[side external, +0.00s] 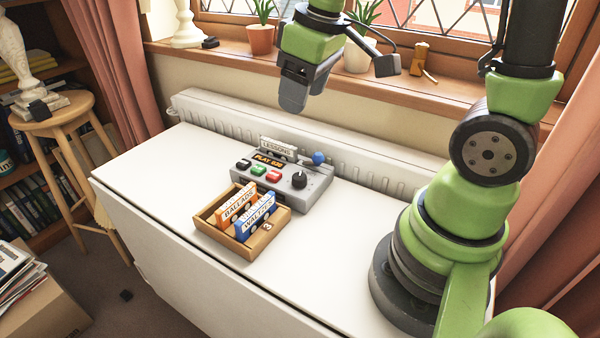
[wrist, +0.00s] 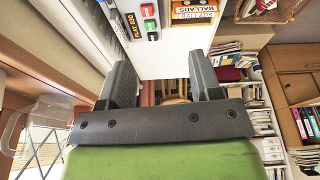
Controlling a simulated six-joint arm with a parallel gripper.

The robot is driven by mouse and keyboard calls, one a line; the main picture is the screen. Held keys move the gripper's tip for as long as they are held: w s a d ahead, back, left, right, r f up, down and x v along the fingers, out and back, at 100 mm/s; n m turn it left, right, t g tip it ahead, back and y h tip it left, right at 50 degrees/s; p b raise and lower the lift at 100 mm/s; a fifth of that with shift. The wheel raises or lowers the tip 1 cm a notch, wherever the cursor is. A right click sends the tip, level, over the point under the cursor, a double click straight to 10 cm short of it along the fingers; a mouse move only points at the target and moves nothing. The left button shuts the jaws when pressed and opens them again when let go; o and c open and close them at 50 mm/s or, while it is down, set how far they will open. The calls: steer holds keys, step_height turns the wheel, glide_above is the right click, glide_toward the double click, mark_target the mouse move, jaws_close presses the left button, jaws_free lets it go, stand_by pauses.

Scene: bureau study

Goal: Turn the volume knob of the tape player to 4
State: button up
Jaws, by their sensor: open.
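The grey tape player (side external: 309,191) sits on the white table near the radiator. Its black volume knob (side external: 299,180) is on the right of its top; the knob's setting is too small to read. A blue-topped lever (side external: 318,158) stands behind the knob, and a lit display (side external: 268,160) reads PLAY with a number. A LESSONS cassette (side external: 277,147) stands at the back of the player. My gripper (side external: 292,100) hangs open and empty above and behind the player. In the wrist view, part of the tape player (wrist: 136,8) shows at the top edge between the open fingers (wrist: 166,88); the knob is out of view there.
A wooden tray (side external: 227,241) holding BALLADS (side external: 240,203) and WALTZES (side external: 257,218) cassettes stands in front of the player. The radiator (side external: 205,105) and windowsill with potted plants (side external: 261,39) are behind. The table's left part is clear.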

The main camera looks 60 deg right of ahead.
mark_target(300, 176)
steer(key=w+d+f+n+g, duration=0.1)
steer(key=f, duration=0.5)
steer(key=w+d+f+n+g, duration=0.1)
steer(key=f, duration=0.6)
steer(key=w+d+f+n, duration=0.1)
steer(key=d+f, duration=0.1)
steer(key=f, duration=0.4)
steer(key=shift+w+d+f+n+g, duration=0.1)
steer(key=shift+w+f+n+g, duration=0.05)
steer(key=shift+f+n+g, duration=0.2)
steer(key=c, duration=0.9)
